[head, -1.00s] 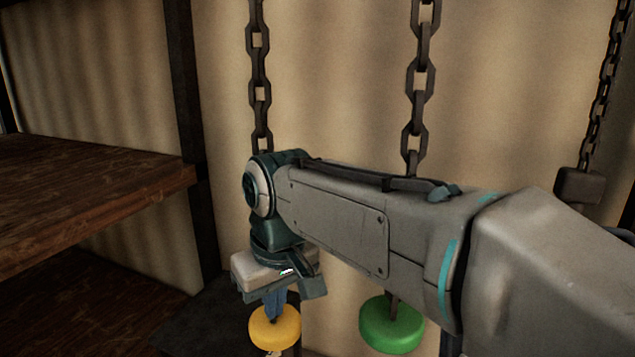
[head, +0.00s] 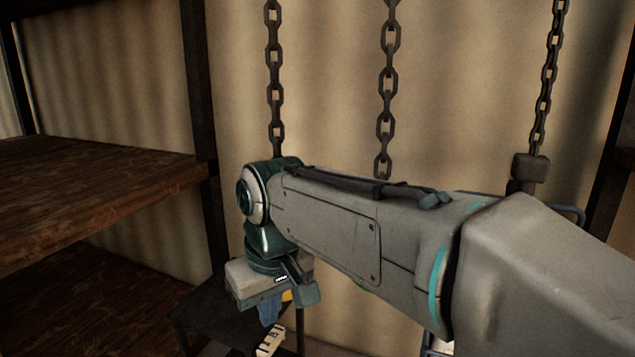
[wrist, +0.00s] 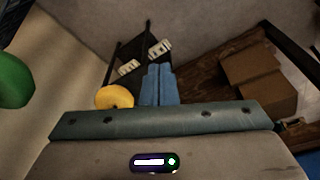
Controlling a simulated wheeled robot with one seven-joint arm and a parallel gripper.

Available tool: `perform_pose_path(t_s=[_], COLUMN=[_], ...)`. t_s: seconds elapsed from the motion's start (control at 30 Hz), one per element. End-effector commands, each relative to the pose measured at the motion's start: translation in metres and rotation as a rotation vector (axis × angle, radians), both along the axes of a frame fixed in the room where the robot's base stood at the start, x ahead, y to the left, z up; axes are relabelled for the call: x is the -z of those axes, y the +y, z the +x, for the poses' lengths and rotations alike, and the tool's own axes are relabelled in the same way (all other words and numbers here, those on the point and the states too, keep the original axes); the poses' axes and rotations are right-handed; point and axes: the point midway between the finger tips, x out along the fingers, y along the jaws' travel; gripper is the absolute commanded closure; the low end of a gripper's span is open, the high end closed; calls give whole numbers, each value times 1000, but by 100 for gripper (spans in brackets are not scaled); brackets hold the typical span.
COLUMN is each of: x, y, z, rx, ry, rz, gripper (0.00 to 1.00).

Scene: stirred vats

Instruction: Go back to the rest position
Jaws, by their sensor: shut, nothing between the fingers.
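My gripper (head: 270,312) hangs below my wrist, pointing down, at the lower middle of the head view. In the wrist view its two blue fingers (wrist: 158,84) are together, with nothing between them. A yellow disc (wrist: 115,97) shows just left of the fingers in the wrist view. In the head view only a sliver of yellow (head: 287,295) shows behind the gripper. A green rounded thing (wrist: 14,80) is at the left edge of the wrist view, apart from the fingers. It is hidden in the head view.
Wooden shelves (head: 90,190) stand at the left. Several chains (head: 387,85) hang before a ribbed wall. A dark stand (head: 225,315) with a pale marked piece (head: 270,342) is below the gripper. Brown boxes (wrist: 258,82) show at the right in the wrist view.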

Motion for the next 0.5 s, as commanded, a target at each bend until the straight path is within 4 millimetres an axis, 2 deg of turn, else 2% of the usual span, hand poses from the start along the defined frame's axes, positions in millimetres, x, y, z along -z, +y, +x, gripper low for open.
perform_pose_path(t_s=[0.07, 0.27, 0.5], x=[1, 12, 31], y=[-5, -43, -96], z=[1, 0, -10], rx=[12, 103, 234], ry=[-1, -18, -41], rz=[0, 6, 14], gripper=[100, 100, 100])
